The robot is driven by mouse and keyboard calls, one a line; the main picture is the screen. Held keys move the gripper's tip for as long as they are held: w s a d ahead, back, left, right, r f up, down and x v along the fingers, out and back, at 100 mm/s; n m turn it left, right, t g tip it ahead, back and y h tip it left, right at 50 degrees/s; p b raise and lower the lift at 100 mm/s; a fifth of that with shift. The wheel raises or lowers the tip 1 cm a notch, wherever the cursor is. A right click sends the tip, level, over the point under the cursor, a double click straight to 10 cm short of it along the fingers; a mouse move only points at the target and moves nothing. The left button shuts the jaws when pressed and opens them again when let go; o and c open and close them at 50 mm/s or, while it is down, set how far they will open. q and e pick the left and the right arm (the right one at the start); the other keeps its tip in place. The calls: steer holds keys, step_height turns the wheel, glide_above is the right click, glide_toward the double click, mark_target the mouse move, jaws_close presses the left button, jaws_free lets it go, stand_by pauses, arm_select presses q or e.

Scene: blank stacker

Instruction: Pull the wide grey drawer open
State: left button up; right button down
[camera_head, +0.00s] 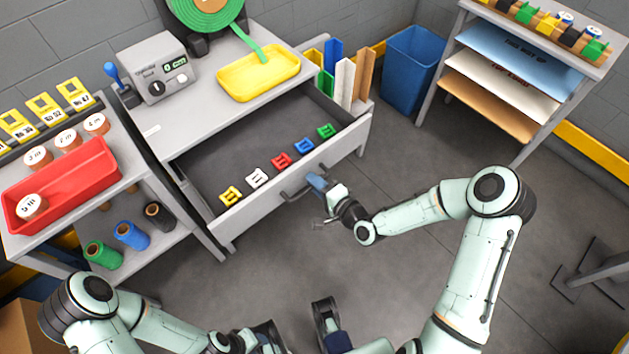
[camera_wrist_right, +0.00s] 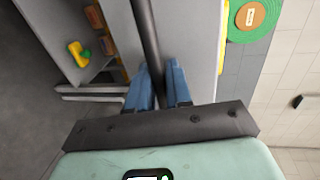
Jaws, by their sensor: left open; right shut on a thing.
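The wide grey drawer (camera_head: 220,172) stands pulled out of the grey workbench, with its inside exposed. Its dark bar handle (camera_head: 289,196) runs along the front panel. My right gripper (camera_head: 318,184) is shut on the handle near its right end. In the right wrist view, the blue fingers of my right gripper (camera_wrist_right: 159,88) close on either side of the dark handle bar (camera_wrist_right: 146,35). My left gripper (camera_head: 268,337) is open at the bottom edge of the head view, well apart from the drawer, and partly cut off.
Several small coloured pieces (camera_head: 281,160) lie in a row in the drawer. A yellow tray (camera_head: 259,88) sits on the bench top. A shelf with a red bin (camera_head: 95,168) stands left, a blue bin (camera_head: 410,70) at the back. The floor before the drawer is clear.

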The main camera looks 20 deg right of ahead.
steer(key=c, duration=1.2)
jaws_free()
steer(key=shift+c, duration=0.2)
steer(key=p+v, duration=0.3)
steer(key=v, duration=1)
steer(key=shift+s+p, duration=0.2)
steer(key=shift+p, duration=0.15)
